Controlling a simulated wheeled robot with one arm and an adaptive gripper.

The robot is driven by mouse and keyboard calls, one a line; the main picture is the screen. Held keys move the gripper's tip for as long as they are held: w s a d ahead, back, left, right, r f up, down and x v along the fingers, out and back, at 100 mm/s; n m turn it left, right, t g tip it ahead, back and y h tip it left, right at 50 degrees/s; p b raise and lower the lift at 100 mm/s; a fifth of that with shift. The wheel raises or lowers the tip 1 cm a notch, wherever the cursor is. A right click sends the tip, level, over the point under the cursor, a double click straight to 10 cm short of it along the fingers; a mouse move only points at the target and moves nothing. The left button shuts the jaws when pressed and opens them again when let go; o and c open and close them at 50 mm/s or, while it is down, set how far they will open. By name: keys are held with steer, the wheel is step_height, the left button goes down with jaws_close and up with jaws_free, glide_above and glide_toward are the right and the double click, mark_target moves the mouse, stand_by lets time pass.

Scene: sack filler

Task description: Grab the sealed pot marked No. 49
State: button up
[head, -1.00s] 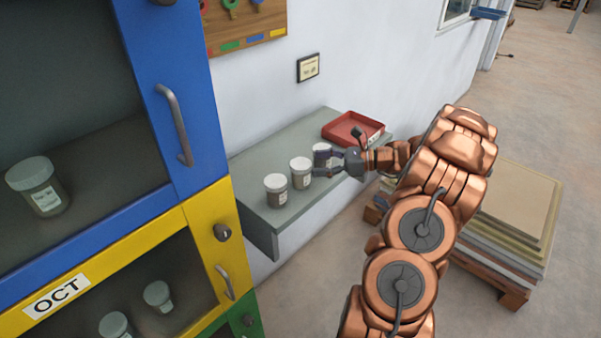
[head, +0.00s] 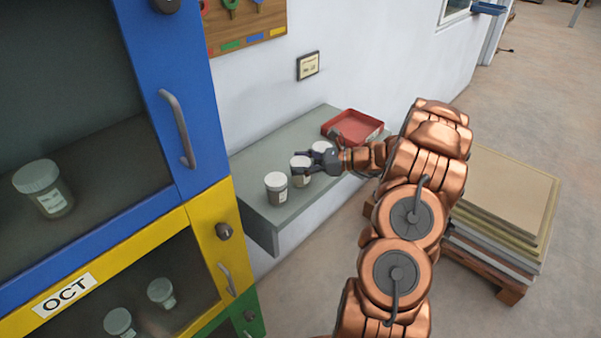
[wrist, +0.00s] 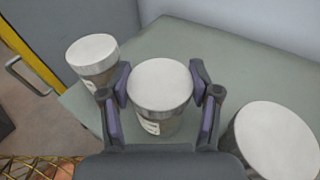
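Three lidded pots stand in a row on the grey shelf (head: 300,130): a near pot (head: 276,189), a middle pot (head: 301,172) and a far pot (head: 321,147). Their label numbers are too small to read, so I cannot tell which is No. 49. My gripper (head: 297,168) is at the middle pot. In the wrist view, my gripper's (wrist: 161,88) fingers stand spread on both sides of the middle pot (wrist: 160,86), close to its lid; firm contact does not show. The near pot (wrist: 92,58) is left, the far pot (wrist: 275,142) right.
A red tray (head: 352,124) lies at the shelf's far end. A small framed sign (head: 308,65) hangs on the wall above. The blue and yellow cabinet (head: 168,100) at left holds more pots (head: 44,187). A stack of boards (head: 500,200) stands on the floor at right.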

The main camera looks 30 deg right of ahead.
steer(key=c, duration=0.4)
steer(key=shift+r, duration=0.1)
